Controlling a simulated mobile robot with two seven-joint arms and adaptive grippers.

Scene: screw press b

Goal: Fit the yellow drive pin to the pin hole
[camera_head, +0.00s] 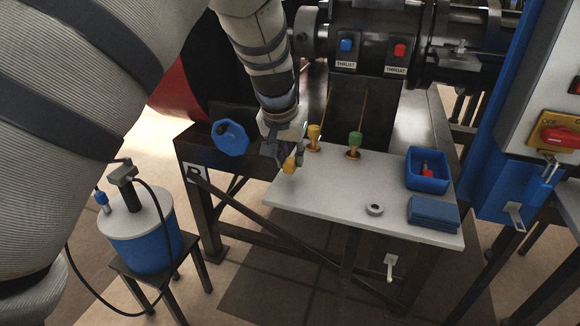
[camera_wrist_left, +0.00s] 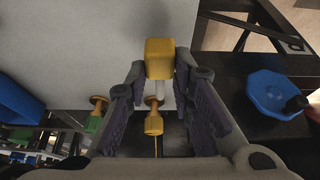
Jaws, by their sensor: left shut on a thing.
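The yellow drive pin shows as a yellow block-shaped head (camera_head: 289,165) at my left gripper (camera_head: 286,152) in the head view. In the left wrist view the pin's yellow head (camera_wrist_left: 160,57) and a short grey shank sit between the fingertips of my left gripper (camera_wrist_left: 160,82), which is shut on the pin. The gripper holds it over the left end of the pale tabletop (camera_head: 325,192). I cannot make out the pin hole in either view. My right gripper is not in view.
A yellow-topped piece (camera_head: 314,134) and a green-topped piece (camera_head: 354,143) stand behind the gripper. A blue bin (camera_head: 427,183), folded blue cloth (camera_head: 432,212) and grey ring (camera_head: 374,209) lie to the right. A blue handwheel (camera_head: 230,138) is just left. The tabletop's front middle is clear.

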